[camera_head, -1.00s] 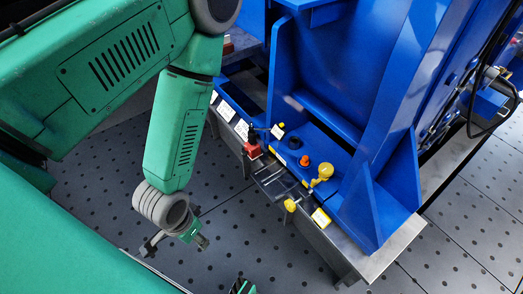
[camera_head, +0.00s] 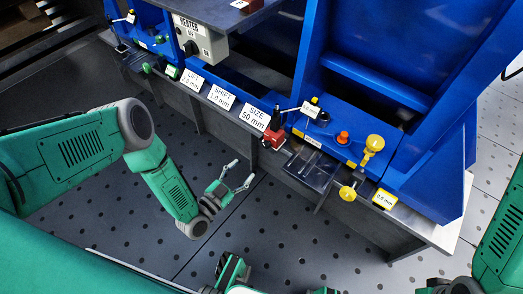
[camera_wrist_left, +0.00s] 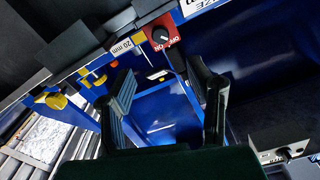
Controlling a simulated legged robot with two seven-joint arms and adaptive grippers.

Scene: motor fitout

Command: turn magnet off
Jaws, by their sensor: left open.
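A red switch block (camera_head: 274,139) with a dark knob sits on the front edge of the blue machine, beside the "SIZE 50 mm" label. In the left wrist view a red plate (camera_wrist_left: 174,22) carries ON and OFF marks around a black knob (camera_wrist_left: 160,36). I cannot tell surely which mark the knob points to. My left gripper (camera_head: 242,171) is open and empty in front of the machine's edge, left of and below the red block, apart from it. In the wrist view its fingers (camera_wrist_left: 161,80) are spread, with the red plate beyond them. My right gripper is not visible.
The metal ledge carries labels such as SHIFT (camera_head: 221,96). A dark tray (camera_head: 312,168), yellow knobs (camera_head: 374,143), an orange button (camera_head: 342,137) and a small lever (camera_head: 289,110) lie right of the red block. The heater box (camera_head: 195,38) stands upper left. Perforated floor (camera_head: 270,230) is clear.

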